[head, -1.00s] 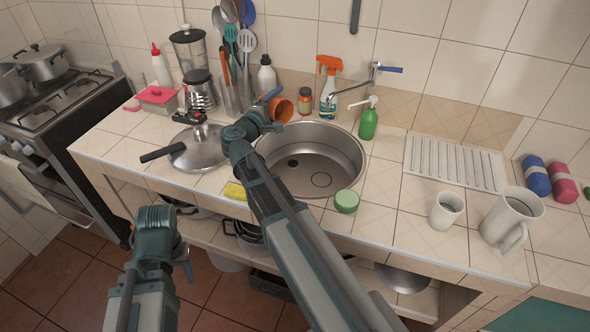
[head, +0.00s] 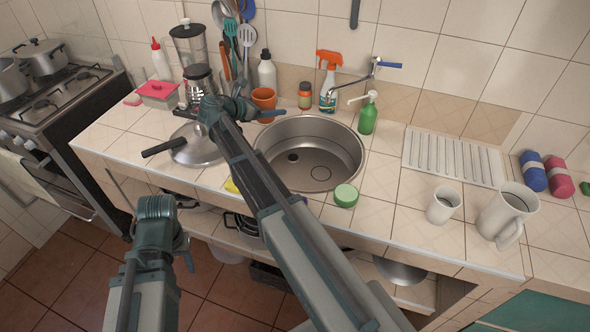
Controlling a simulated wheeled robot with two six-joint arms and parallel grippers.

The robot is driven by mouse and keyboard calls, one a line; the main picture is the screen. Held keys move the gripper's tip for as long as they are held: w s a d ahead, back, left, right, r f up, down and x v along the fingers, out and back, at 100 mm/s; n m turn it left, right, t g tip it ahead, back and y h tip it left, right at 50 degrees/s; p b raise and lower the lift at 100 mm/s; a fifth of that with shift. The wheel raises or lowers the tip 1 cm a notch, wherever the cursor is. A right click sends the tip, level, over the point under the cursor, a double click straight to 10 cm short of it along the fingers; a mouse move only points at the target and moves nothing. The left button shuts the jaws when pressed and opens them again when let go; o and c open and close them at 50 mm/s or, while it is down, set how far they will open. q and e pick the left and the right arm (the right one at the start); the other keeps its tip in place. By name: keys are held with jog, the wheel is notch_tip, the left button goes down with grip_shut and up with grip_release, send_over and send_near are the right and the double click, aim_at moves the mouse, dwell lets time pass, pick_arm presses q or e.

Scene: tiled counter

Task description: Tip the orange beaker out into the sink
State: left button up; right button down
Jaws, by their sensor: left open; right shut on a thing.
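The orange beaker (head: 264,97) is upright behind the left rim of the round steel sink (head: 325,176). My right gripper (head: 257,99) is shut on the beaker, with a blue finger at either side of it. I cannot tell whether the beaker's base touches the counter; its lower part is partly hidden by the gripper. My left gripper (head: 186,246) is open and empty, low in front of the counter.
A white bottle (head: 267,72), a small brown jar (head: 305,95) and an orange-topped spray bottle (head: 328,82) stand behind the beaker and sink. A green soap dispenser (head: 368,114) and green tub (head: 345,195) flank the sink.

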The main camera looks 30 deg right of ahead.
aim_at(273, 93)
jog(key=shift+s+r, duration=0.15)
jog(key=shift+r, duration=0.05)
notch_tip(273, 93, up, 5)
jog(key=p, duration=0.5)
jog(key=shift+f, duration=0.1)
dwell(0.9)
